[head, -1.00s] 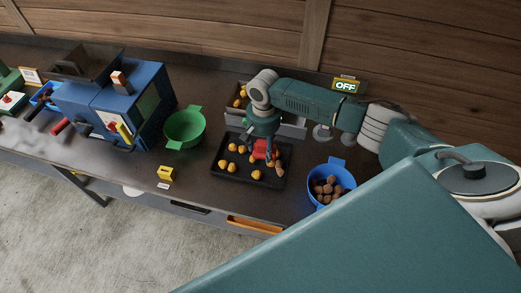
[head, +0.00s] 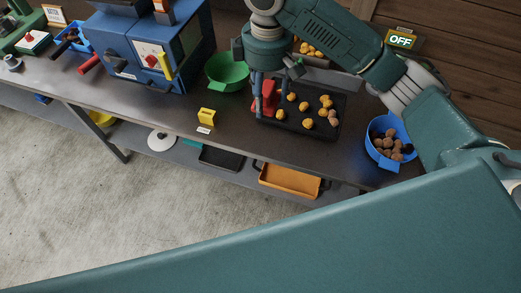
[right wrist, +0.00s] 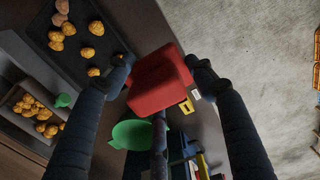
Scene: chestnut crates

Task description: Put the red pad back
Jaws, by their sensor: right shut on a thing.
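The red pad (head: 269,93) is in my right gripper (head: 266,108), above the left edge of the black tray (head: 262,128). In the right wrist view, the red pad (right wrist: 157,84) sits between the two dark fingertips of the right gripper (right wrist: 160,70), which are shut on its sides. The fingers hide part of the pad in the head view. How high it is above the tray is hard to tell. My left gripper is not in view.
Round yellow-brown pieces lie on the tray. A green bowl (head: 226,70) and a small yellow block (head: 207,114) with a label stand to its left. A blue bowl (head: 381,151) of brown pieces stands right. Bare counter lies between the yellow block and the tray.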

